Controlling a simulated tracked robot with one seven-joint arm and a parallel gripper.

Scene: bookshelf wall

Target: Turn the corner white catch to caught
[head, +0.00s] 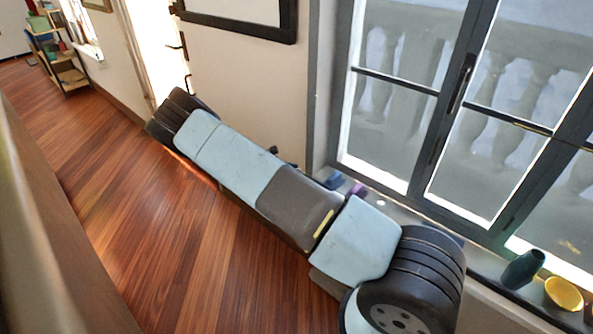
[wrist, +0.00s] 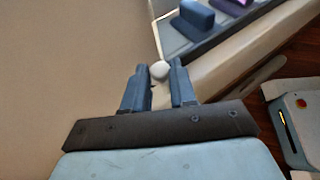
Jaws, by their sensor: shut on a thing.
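The white catch (wrist: 159,70) shows in the wrist view as a small round white knob, at the corner where the pale wall meets the sill edge. My gripper (wrist: 158,76) has its two blue-grey fingers on either side of the knob, shut on it. The knob's top shows between the fingertips; its lower part and mount are partly hidden, and I cannot tell which way the catch is turned. In the head view my arm stretches across the picture and hides the catch.
A dark green vase (head: 523,269) and a yellow bowl (head: 564,293) stand farther right. Wooden floor (head: 130,230) is clear at left.

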